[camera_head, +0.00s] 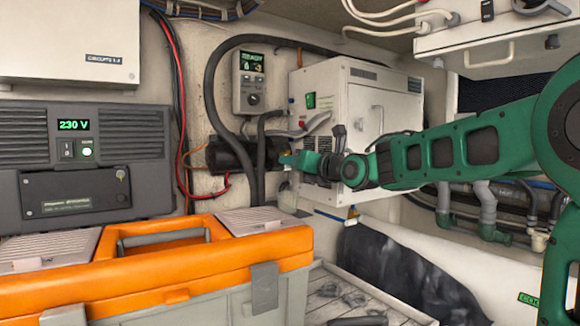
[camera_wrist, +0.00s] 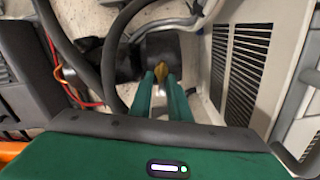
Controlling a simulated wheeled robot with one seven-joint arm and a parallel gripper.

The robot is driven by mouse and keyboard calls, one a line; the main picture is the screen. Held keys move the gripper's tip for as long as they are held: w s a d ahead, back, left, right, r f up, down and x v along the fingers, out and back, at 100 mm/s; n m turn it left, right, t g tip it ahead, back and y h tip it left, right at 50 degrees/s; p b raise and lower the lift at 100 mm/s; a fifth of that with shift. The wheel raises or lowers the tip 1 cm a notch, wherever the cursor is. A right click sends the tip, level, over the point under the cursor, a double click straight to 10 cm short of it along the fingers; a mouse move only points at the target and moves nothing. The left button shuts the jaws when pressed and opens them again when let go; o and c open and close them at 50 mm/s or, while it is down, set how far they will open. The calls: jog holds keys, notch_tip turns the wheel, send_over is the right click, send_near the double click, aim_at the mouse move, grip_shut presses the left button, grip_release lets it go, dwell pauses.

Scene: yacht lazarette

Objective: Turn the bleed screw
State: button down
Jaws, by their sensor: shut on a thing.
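The bleed screw (camera_wrist: 161,70) shows in the wrist view as a small brass-yellow piece at the end of a black cylindrical unit (camera_wrist: 190,58). My gripper (camera_wrist: 161,78) has its two green fingers closed on this piece, one on each side. In the head view my gripper (camera_head: 291,160) reaches left to the end of the black cylinder (camera_head: 230,155), in front of the white cabinet. The screw is mostly hidden by the fingers there, and its turn angle cannot be told.
A thick black hose (camera_head: 211,90) loops around the cylinder, close to my gripper. The white cabinet (camera_head: 345,100) stands just right of it. An orange toolbox (camera_head: 200,262) fills the front left, below a grey 230 V unit (camera_head: 75,165). Red wires (camera_head: 180,150) hang at left.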

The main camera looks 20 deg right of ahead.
jog(key=shift+f, duration=0.35)
jog(key=c, duration=1.7)
grip_release()
jog(key=shift+w, duration=0.15)
jog(key=shift+o, duration=0.2)
jog(key=shift+r, duration=0.2)
jog(key=shift+s+d+r, duration=0.1)
jog(key=shift+s, duration=0.1)
jog(key=v, duration=1)
jog(key=shift+s, duration=0.15)
